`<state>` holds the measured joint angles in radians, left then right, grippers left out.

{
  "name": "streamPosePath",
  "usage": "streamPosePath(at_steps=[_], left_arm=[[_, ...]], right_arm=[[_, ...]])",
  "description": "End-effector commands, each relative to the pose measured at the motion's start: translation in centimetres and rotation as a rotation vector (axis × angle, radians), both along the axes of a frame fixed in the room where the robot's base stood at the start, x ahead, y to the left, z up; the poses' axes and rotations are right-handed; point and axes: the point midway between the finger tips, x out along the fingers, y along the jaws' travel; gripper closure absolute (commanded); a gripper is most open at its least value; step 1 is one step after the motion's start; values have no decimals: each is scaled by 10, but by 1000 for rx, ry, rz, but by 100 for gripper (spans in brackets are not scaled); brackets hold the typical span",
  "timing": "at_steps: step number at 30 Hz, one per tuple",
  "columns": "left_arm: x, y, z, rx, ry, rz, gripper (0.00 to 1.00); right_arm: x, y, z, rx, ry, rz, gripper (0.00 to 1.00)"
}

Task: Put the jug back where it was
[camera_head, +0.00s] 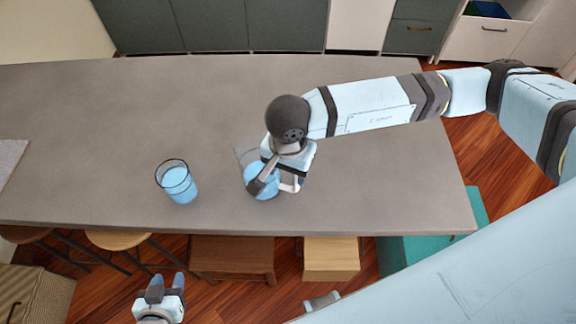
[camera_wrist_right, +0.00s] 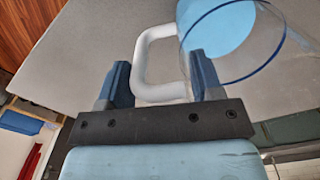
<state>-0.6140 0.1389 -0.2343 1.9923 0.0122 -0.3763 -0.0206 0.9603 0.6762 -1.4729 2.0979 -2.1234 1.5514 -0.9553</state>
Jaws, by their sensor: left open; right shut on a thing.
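The jug (camera_head: 261,184) is clear with light blue contents and a white handle. It is at the middle of the grey counter (camera_head: 360,180), partly hidden by my right gripper (camera_head: 277,183). In the right wrist view the jug (camera_wrist_right: 222,30) shows its round rim, and its white handle (camera_wrist_right: 150,68) runs between the two dark blue fingers of my right gripper (camera_wrist_right: 160,82). That gripper is shut on the handle. I cannot tell whether the jug touches the counter. My left gripper (camera_head: 166,281) is open and empty, low in front of the counter's near edge.
A glass (camera_head: 178,183) with light blue contents stands on the counter to the left of the jug. Stools (camera_head: 120,240) and wooden boxes (camera_head: 232,258) stand below the near edge. Green cabinets (camera_head: 210,25) line the back. The counter's left and far parts are mostly clear.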

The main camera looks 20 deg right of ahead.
Motion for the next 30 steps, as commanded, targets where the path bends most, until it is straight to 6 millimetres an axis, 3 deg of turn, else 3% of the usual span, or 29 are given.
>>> streamPosePath(at_steps=[8,9,12,25,30], left_arm=[[0,0,-6,0,1,0,57],[0,0,-6,0,1,0,57],[-1,0,-5,0,2,1,57],[0,0,-2,-1,-1,1,57],[0,0,-10,-2,-3,1,57]], right_arm=[[1,0,-3,2,-2,0,97],[0,0,-3,1,-1,0,38],[0,0,-2,0,0,-1,15],[1,0,6,1,-3,0,15],[2,0,39,2,-6,0,15]])
